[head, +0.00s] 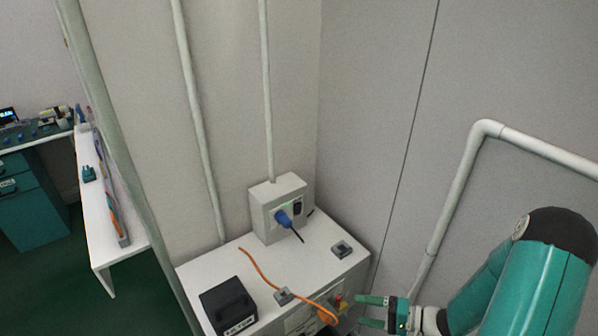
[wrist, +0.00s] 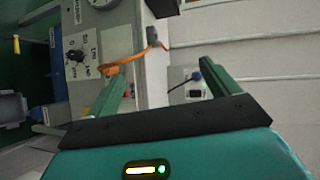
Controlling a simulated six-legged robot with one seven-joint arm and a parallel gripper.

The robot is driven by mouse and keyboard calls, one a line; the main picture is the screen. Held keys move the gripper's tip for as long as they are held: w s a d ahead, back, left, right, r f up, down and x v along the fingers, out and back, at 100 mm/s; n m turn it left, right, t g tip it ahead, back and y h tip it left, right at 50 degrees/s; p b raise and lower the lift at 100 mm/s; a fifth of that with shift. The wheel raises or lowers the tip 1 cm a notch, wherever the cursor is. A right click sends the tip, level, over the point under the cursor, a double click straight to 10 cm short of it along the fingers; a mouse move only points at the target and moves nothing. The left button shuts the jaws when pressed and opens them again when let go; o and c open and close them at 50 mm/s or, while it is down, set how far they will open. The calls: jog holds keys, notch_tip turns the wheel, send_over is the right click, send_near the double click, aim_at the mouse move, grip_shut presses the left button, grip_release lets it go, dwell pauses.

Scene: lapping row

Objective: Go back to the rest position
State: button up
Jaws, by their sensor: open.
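My gripper (head: 361,311) is at the lower right of the head view, beside the front right side of a white-topped cabinet (head: 312,258). Its two green fingers are apart and point left toward the cabinet's front. In the wrist view, my gripper (wrist: 163,78) is open, with nothing held between the fingers. An orange cable (head: 259,268) lies across the cabinet top and hangs over its front edge near the fingers. The cable also shows beyond the fingers in the wrist view (wrist: 125,62); I cannot tell whether it touches one.
A grey wall box (head: 265,213) with a blue plug (head: 283,217) stands at the cabinet's back. A black box (head: 227,304) and small grey blocks sit on top. A pale pipe (head: 455,190) runs along the right wall. A white bench (head: 103,225) is at left.

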jog(key=s+r+n+h, duration=0.1)
jog(key=s+r+h, duration=0.3)
jog(key=r, duration=0.7)
jog(key=s+a+r+n+h, duration=0.1)
jog(key=s+r+h, duration=0.4)
jog(key=r, duration=0.5)
jog(key=s+a+r+n+h, duration=0.1)
jog(key=s+r+h, duration=0.3)
jog(key=r, duration=0.7)
jog(key=shift+s+a+r+n+h, duration=0.15)
jog(key=shift+s+r+n+h, duration=0.2)
jog(key=shift+h, duration=0.65)
